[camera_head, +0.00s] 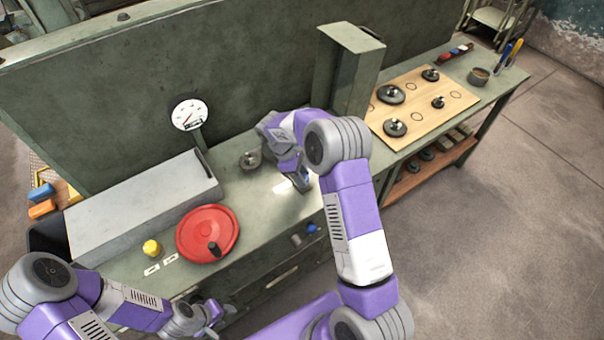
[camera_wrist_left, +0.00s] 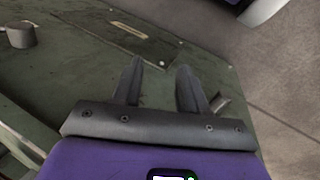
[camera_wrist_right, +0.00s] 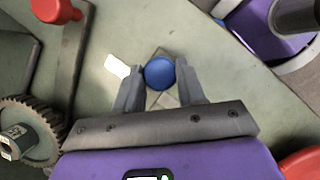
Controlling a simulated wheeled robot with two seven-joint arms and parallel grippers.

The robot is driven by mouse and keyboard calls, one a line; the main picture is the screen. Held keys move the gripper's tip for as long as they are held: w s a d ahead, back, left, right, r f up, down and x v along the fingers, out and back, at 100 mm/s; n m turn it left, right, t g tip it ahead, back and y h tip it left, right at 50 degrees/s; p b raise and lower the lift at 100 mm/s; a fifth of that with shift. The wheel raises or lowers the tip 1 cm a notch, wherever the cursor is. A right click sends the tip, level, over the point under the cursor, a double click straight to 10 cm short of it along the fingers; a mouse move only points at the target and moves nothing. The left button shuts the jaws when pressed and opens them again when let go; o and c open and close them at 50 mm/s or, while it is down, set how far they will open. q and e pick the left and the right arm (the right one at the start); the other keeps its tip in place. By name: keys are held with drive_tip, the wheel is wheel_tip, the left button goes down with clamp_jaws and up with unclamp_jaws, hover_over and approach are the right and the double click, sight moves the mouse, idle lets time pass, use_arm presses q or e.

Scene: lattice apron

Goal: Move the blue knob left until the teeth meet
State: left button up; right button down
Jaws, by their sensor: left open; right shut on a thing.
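The blue knob (camera_wrist_right: 160,73) shows as a round cap between the fingertips of my right gripper (camera_wrist_right: 160,82), which is shut on it just above the bench top. In the head view my right gripper (camera_head: 303,186) is over the bench, and its arm and hand hide the held knob. A dark toothed gear (camera_wrist_right: 27,132) stands left of the gripper in the right wrist view; in the head view the gear (camera_head: 250,160) is on the bench. I cannot make out any meeting teeth. My left gripper (camera_wrist_left: 160,70) is open and empty, low at the bench front.
A red wheel (camera_head: 207,233), a yellow knob (camera_head: 152,248) and a gauge (camera_head: 190,114) are left of the right arm. A wooden board (camera_head: 455,108) with dark discs lies to the right. A red-capped lever (camera_wrist_right: 57,12) is near the gear.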

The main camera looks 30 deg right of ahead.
drive_tip(key=shift+a, duration=0.9)
drive_tip(key=c, duration=0.7)
unclamp_jaws()
drive_tip(key=shift+r, duration=0.15)
drive_tip(key=p+v, duration=0.1)
drive_tip(key=v, duration=0.6)
drive_tip(key=shift+r, duration=0.2)
